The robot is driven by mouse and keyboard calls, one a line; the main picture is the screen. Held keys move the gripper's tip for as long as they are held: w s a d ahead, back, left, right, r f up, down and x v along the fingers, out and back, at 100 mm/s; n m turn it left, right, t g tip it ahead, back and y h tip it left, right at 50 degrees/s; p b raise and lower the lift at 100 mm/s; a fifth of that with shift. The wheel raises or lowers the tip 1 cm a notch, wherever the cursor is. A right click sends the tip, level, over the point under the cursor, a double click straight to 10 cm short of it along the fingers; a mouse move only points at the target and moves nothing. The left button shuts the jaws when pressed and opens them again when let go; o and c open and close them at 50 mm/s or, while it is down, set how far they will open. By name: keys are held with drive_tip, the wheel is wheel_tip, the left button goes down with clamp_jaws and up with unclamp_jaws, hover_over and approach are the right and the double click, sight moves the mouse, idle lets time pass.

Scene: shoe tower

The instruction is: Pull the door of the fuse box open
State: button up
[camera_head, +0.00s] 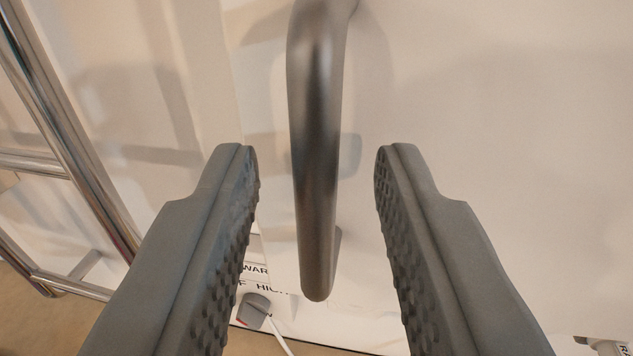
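A dark grey metal bar handle (315,150) stands upright on a pale, cream-white door panel (510,130). My gripper (317,165) is open, with one textured grey finger on each side of the handle. The handle lies between the fingers in the picture, with a gap on both sides and no contact visible. I cannot tell how deep the handle sits between the fingertips. The door's left edge shows left of the handle, and I cannot tell whether the door stands ajar. The handle's upper end bends toward the panel near the top of the view.
A chrome tubular rack (75,140) stands on the left. Below the handle are a dark knob (254,310) and a label with partly hidden lettering. Another small knob (606,346) shows at the bottom right. Tan floor (25,315) shows at the lower left.

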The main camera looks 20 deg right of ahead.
clamp_jaws()
drive_tip(key=shift+s, duration=0.1)
